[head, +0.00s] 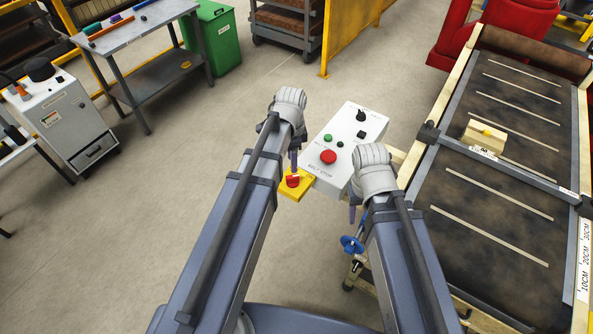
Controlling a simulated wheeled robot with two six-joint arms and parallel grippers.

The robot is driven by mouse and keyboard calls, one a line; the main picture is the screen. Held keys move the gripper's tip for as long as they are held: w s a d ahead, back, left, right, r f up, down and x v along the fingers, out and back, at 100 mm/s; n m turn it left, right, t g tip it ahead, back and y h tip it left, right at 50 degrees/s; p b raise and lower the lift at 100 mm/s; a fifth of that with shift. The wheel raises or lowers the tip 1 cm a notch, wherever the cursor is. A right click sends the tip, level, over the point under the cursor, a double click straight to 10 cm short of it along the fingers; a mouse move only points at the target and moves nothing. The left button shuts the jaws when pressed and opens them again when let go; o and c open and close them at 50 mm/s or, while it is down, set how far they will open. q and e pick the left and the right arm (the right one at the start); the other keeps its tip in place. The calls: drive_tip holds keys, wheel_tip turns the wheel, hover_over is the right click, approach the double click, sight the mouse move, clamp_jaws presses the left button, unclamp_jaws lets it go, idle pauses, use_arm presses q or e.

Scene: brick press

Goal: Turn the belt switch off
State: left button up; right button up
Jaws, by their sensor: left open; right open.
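A white control panel (318,182) stands in the middle of the head view. It carries a black rotary knob (361,116) near its far edge, a smaller black knob (361,134), a green button (328,138) and a large red button (328,157). The small labels are hard to read, so I cannot tell for sure which control is the belt switch or how it is set. My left gripper (294,163) is open at the panel's left side, above a yellow box with a red button (293,181). My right gripper (352,213) is open by the panel's near right corner. Neither holds anything visible.
A dark conveyor belt (480,190) with pale cross strips fills the right, with a crossbar and a yellowish block (484,136) on it. A blue handwheel (352,245) sits below my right gripper. A yellow barrier (348,35) stands behind.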

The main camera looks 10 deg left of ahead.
sight(293, 176)
use_arm(q)
drive_tip(key=shift+f+b, duration=3.9)
drive_tip(key=shift+f, duration=0.05)
drive_tip(key=shift+c, duration=0.2)
clamp_jaws()
